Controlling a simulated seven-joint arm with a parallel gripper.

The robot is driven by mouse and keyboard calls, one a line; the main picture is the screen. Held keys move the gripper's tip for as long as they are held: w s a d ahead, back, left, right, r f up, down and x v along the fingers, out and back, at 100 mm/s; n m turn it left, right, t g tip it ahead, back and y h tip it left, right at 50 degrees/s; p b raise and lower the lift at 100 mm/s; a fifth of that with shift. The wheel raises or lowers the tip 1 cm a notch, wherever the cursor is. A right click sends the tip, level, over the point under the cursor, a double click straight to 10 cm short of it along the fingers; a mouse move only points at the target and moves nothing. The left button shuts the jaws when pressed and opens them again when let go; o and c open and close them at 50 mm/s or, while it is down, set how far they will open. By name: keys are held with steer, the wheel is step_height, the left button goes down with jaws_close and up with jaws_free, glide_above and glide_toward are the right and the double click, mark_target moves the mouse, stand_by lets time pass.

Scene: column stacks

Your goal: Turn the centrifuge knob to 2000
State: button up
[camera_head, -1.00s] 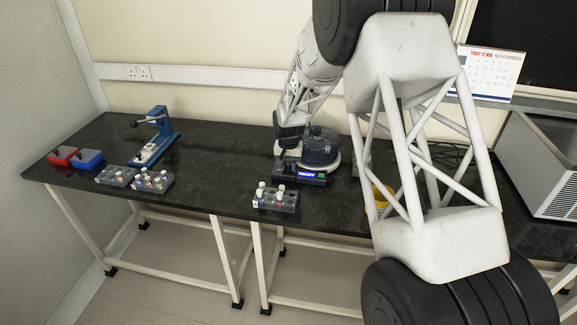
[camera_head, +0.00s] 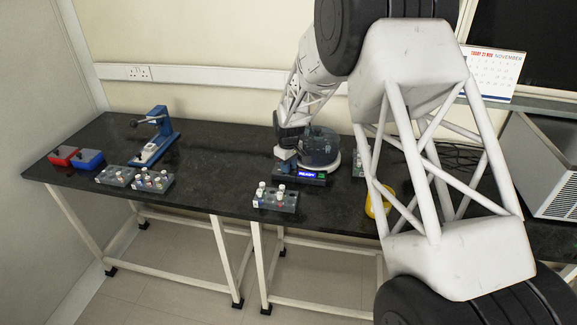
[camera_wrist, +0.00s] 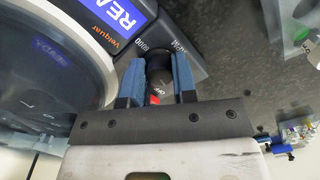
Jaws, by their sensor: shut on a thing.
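The centrifuge (camera_head: 318,150) stands on the dark bench, with a round lid and a lit blue display (camera_head: 308,174). It also shows large at the left of the wrist view (camera_wrist: 45,85), its display reading "REA..." in part. My gripper (camera_wrist: 158,75) is shut on the knob, one blue finger on each side. A small red mark and "OFF" lettering show between the fingers. The knob's exact setting cannot be read. In the head view my gripper (camera_head: 285,158) is small.
A tube rack (camera_head: 276,200) stands in front of the centrifuge. More racks (camera_head: 150,181), a blue press-like device (camera_head: 158,135) and red and blue boxes (camera_head: 88,159) are at the left. A yellow item (camera_head: 378,203) is partly behind my arm.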

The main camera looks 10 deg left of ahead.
steer(key=shift+n, duration=1.6)
steer(key=o, duration=0.9)
steer(key=shift+o, duration=0.2)
steer(key=shift+r, duration=0.1)
step_height(320, 180, up, 7)
steer(key=shift+r, duration=0.35)
